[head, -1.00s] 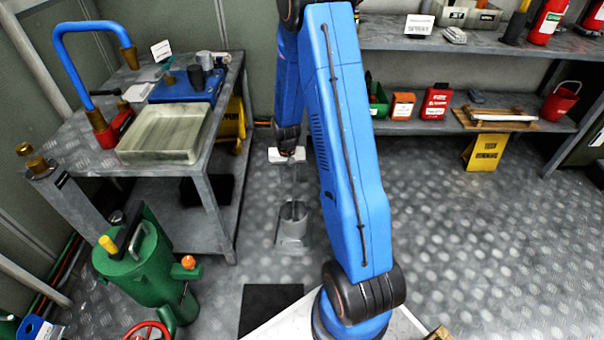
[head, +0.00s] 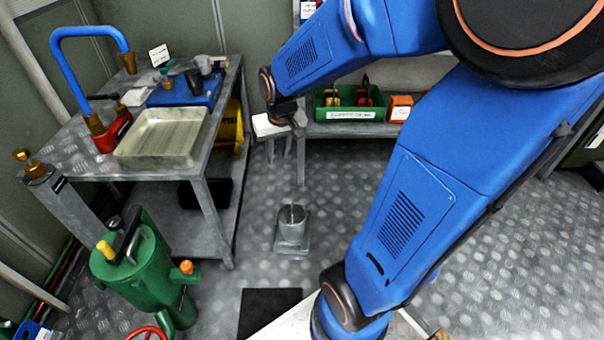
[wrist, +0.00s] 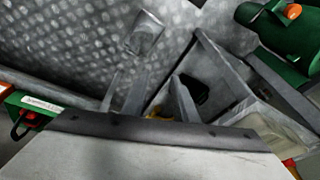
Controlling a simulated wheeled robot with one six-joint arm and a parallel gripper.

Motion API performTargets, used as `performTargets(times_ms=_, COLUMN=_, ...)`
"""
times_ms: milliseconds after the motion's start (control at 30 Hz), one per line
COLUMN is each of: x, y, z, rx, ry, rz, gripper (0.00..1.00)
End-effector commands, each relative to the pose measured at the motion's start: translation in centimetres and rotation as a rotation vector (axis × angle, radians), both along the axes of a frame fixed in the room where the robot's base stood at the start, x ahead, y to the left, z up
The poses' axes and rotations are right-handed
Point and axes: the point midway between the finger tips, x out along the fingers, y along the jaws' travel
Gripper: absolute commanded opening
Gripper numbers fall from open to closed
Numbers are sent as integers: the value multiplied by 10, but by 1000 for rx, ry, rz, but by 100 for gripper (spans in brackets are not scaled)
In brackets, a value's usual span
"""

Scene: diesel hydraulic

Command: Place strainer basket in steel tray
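The steel tray (head: 125,153) is a shallow, pale, rectangular pan on the metal bench at left; no basket shows in it. In the wrist view a grey block-like shape (wrist: 146,36), probably the same item, lies beyond the fingertips. My gripper (head: 286,166) is above and apart from it, to the right of the bench. Its two fingers are spread in the wrist view (wrist: 147,80), with nothing seen held between them.
The bench (head: 193,172) also holds a blue mat with cups and a blue curved pipe. A green vessel (head: 135,262) stands at lower left, and a black mat (head: 268,308) lies on the floor. A shelf with a green bin (head: 352,107) is behind my arm.

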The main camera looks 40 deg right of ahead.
Motion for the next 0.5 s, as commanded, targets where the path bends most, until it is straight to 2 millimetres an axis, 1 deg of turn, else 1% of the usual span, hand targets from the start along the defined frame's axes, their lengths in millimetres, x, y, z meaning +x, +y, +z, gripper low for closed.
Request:
performTargets(times_ms=33, x=-10, y=5, z=12, rx=-4, ry=-17, rz=15, gripper=26)
performTargets(times_ms=200, x=-47, y=18, z=40, rx=-13, ry=-50, rz=62, gripper=26)
performTargets(times_ms=300, x=-70, y=24, z=54, rx=-19, ry=-70, rz=90, gripper=26)
performTargets(times_ms=500, x=-117, y=36, z=76, rx=-30, ry=-109, rz=146, gripper=26)
